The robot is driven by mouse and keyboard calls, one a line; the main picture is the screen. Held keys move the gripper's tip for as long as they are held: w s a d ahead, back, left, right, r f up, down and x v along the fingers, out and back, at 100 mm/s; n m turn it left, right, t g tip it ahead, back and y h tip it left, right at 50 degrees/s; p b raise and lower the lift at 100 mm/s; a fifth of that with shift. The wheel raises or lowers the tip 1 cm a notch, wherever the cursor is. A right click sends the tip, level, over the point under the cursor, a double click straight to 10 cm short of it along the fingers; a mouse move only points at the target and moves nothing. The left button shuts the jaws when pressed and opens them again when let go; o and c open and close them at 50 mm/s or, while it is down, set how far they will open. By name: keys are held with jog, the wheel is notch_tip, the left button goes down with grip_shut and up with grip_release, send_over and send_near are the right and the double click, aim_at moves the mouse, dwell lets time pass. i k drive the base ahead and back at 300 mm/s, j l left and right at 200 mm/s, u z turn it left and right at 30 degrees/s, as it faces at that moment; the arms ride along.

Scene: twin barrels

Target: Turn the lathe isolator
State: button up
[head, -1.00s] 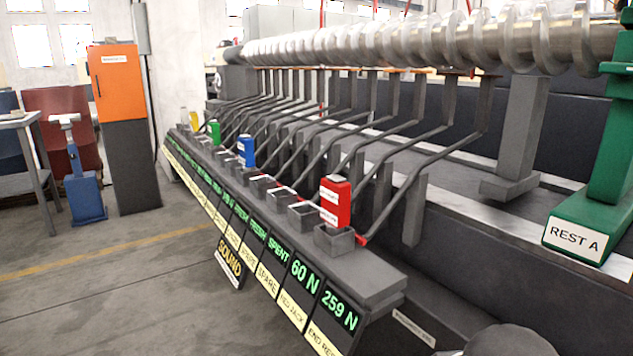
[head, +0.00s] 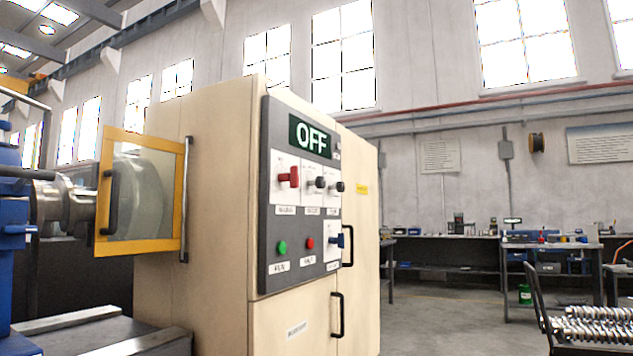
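A beige cabinet (head: 220,110) stands in the middle of the head view with a dark grey control panel (head: 268,240) on its front. A display (head: 311,137) at the panel's top reads OFF. Below it is a row with a red handle (head: 289,178) and two dark knobs (head: 319,183) (head: 337,187). Lower down are a green button (head: 282,247), a red button (head: 310,243) and a blue handle (head: 338,240). The small labels are too blurred to read, so I cannot tell which control is the isolator. My gripper is not in view.
A yellow-framed clear guard (head: 137,246) and a metal shaft (head: 66,204) are left of the cabinet, beside blue machinery (head: 12,250). Benches (head: 430,240) line the back wall. A rack of metal parts (head: 597,328) stands at lower right. Open floor (head: 430,325) lies right of the cabinet.

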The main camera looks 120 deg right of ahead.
aim_at(293, 177)
jog(key=k+z, duration=0.1)
jog(key=z, duration=0.3)
jog(key=k+z, duration=0.1)
jog(key=z, duration=0.65)
jog(key=k+l+z, duration=0.1)
jog(key=z, duration=2.5)
jog(key=l, duration=0.05)
